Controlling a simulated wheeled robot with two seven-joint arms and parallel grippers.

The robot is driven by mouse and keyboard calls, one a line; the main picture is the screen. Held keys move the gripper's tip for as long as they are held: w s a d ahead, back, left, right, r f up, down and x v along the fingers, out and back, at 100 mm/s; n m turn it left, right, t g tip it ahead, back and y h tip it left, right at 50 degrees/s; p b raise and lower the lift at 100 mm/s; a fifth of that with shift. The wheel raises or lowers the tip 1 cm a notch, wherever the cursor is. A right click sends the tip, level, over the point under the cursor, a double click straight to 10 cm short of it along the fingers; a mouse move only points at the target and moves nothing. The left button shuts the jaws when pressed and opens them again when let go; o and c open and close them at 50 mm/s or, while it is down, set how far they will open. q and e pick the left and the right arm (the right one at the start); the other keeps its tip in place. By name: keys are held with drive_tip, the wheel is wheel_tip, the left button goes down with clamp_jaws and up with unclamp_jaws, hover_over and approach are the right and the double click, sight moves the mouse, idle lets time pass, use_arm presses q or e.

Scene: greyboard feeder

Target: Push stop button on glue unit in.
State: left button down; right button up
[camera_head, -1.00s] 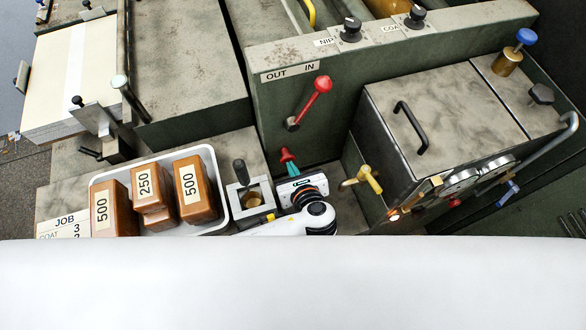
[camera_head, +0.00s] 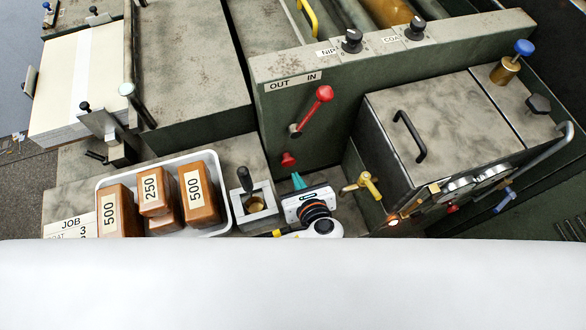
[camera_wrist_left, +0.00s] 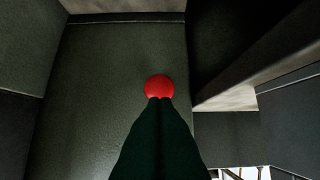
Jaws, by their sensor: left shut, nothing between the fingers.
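The red stop button (camera_head: 288,160) sits low on the dark green panel, below the red-knobbed lever. It also shows in the left wrist view (camera_wrist_left: 159,86), just past the fingertips. My left gripper (camera_head: 298,181), with teal fingers, is shut and empty. In the head view it stands below and slightly right of the button, with a small gap in the picture. In the left wrist view the dark fingers (camera_wrist_left: 159,102) point at the button and overlap its lower edge; I cannot tell whether they touch it. My right gripper is not in view.
The red lever (camera_head: 312,110) rises above the button beside the OUT/IN label (camera_head: 292,82). A yellow-handled tap (camera_head: 364,186) and a steel-topped box (camera_head: 440,130) stand to the right. A white tray (camera_head: 222,165) of brown blocks and a black-handled holder (camera_head: 256,200) are left.

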use_arm(q)
drive_tip(key=v, duration=0.6)
drive_tip(key=shift+s+d, duration=0.2)
drive_tip(key=shift+s, duration=0.2)
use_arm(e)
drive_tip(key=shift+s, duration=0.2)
use_arm(q)
drive_tip(key=shift+f, duration=0.15)
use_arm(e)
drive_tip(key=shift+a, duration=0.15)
use_arm(q)
drive_tip(key=shift+s, duration=0.1)
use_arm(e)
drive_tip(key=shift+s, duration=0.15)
